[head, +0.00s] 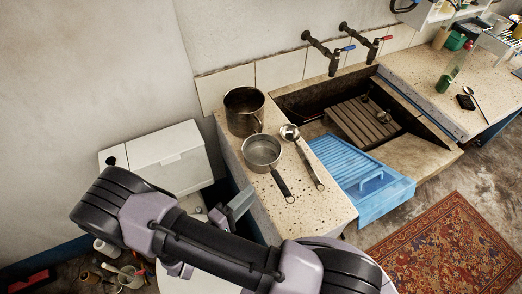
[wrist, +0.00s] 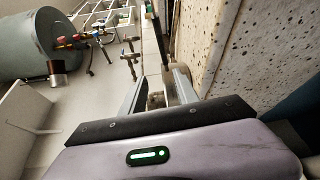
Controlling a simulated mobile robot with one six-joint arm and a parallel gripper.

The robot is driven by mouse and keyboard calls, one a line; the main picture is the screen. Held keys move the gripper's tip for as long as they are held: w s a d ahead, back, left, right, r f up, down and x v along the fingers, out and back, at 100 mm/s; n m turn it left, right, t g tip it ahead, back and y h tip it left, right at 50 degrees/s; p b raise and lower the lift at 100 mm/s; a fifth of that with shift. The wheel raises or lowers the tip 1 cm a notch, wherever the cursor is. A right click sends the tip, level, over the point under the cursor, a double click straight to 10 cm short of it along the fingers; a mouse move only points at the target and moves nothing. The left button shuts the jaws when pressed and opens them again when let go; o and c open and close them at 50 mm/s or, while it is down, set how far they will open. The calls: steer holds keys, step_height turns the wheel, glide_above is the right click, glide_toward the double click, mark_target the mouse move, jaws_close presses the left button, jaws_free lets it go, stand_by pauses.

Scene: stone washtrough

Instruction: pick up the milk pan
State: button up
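The milk pan (head: 262,152), a small grey metal pan with a long dark handle, stands on the speckled stone counter (head: 318,215). Its handle points toward the lower right of the head view. My gripper (head: 230,208) is beside the counter's left edge, apart from the pan. In the wrist view the two fingers of my gripper (wrist: 158,90) are spread. A small brownish thing shows between them, but I cannot tell what it is. The pan cannot be made out with certainty in the wrist view.
A taller dark metal pot (head: 243,112) stands behind the pan. A ladle (head: 303,158) lies close on its right. A blue ribbed drainer (head: 362,170) lies beside the stone trough. A white box (head: 165,158) is left of the counter. The speckled stone (wrist: 235,50) is close on the right in the wrist view.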

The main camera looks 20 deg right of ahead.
mark_target(275, 169)
steer(key=shift+n+t, duration=0.3)
steer(key=shift+t, duration=0.2)
steer(key=b+x, duration=0.1)
steer(key=x, duration=0.5)
steer(key=f+b+x, duration=0.1)
steer(key=x, duration=0.4)
steer(key=b+x, duration=0.1)
steer(key=x, duration=0.5)
steer(key=shift+w+d+f, duration=0.1)
steer(key=shift+d+f, duration=0.1)
steer(key=shift+f, duration=0.15)
steer(key=shift+a, duration=0.1)
steer(key=shift+c, duration=0.3)
jaws_close()
steer(key=shift+f, duration=0.1)
